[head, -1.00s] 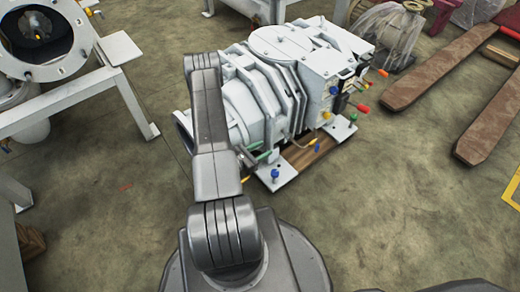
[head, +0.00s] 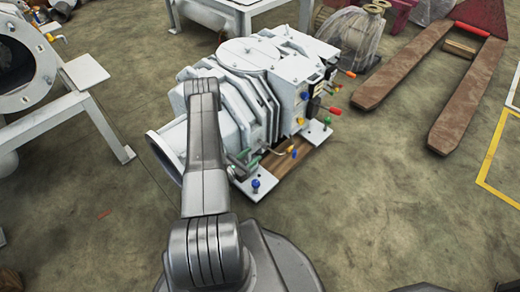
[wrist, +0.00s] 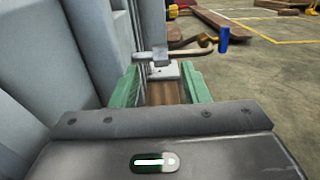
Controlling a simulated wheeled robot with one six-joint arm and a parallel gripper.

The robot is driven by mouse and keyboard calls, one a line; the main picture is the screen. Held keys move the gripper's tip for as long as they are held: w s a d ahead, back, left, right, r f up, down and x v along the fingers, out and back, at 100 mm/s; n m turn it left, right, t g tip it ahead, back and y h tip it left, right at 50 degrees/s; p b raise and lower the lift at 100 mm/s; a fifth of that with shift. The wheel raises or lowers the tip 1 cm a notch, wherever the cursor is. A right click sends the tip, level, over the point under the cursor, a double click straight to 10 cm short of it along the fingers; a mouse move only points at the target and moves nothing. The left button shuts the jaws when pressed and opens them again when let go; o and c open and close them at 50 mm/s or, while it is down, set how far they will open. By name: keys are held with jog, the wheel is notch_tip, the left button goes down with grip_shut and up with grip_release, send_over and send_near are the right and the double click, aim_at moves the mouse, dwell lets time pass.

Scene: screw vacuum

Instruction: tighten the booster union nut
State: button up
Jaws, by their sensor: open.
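The white vacuum pump unit (head: 250,85) stands on the floor in the head view, with my arm in front of part of it. My gripper (head: 243,160) is low beside its near side, its green fingers partly hidden there. In the wrist view, my gripper (wrist: 160,90) is open, with a gap between its two green fingers. A thin brown pipe (wrist: 190,50) runs just beyond the fingertips, close to a grey fitting (wrist: 152,56). A blue handle (wrist: 223,38) is at the pipe's right end. I cannot tell which part is the booster union nut. Nothing shows held between the fingers.
The pump's pale housing (wrist: 45,60) rises close on the left in the wrist view. A white flanged frame (head: 90,85) stands at left in the head view. A pallet truck's brown forks (head: 462,95) lie at right. Open floor (head: 390,200) is at the lower right.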

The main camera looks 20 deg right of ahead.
aim_at(263, 147)
jog(key=shift+b+x, duration=0.7)
jog(key=shift+x, duration=2.5)
jog(key=shift+c, duration=0.2)
